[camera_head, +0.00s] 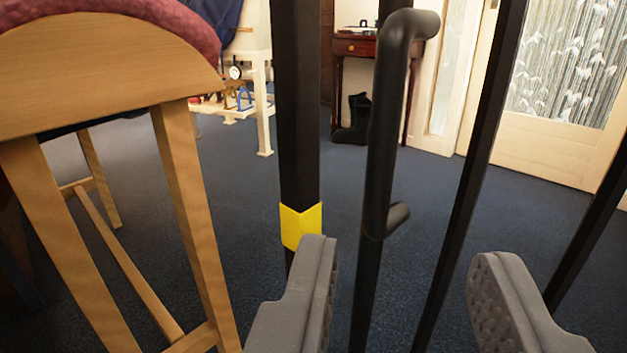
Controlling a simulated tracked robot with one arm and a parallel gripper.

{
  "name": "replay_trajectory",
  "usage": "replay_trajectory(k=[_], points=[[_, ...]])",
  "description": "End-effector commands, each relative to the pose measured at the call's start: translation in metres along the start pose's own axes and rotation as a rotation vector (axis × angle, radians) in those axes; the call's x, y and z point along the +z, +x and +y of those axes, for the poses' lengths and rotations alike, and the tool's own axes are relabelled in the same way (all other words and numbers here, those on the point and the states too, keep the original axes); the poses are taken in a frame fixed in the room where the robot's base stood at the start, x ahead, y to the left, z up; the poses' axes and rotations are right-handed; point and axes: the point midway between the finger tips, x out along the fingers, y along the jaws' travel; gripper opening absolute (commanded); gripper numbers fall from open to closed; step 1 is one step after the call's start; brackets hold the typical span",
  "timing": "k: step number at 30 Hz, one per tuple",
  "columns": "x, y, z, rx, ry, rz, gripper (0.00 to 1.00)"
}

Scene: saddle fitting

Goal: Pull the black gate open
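The black gate (466,185) stands upright close in front of me, with thin vertical bars and open gaps between them. Its black tubular handle (382,130) is bent at the top and at the lower end. A thicker black post (299,110) with a yellow band (301,226) stands left of the handle. My gripper (395,275) is open, its two grey fingers wide apart at the bottom of the picture. In the picture, the handle's lower end and a bar lie between the fingers. I see no contact, and cannot tell the exact depth between them.
A wooden stand (108,75) with a red padded top is close on the left. Beyond the gate are blue carpet (240,180), a dark side table (355,46), black boots (354,118), a white-legged table (262,100) and a glazed door (540,140).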

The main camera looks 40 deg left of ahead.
Motion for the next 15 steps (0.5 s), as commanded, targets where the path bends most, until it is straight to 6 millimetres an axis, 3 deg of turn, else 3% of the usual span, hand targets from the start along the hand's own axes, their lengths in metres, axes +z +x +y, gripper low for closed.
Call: replay_trajectory(k=[5,15], points=[[0.001,0.013,-0.002,-0.004,0.001,0.005,0.35],[0.003,0.061,-0.002,-0.004,0.003,0.002,0.35]])
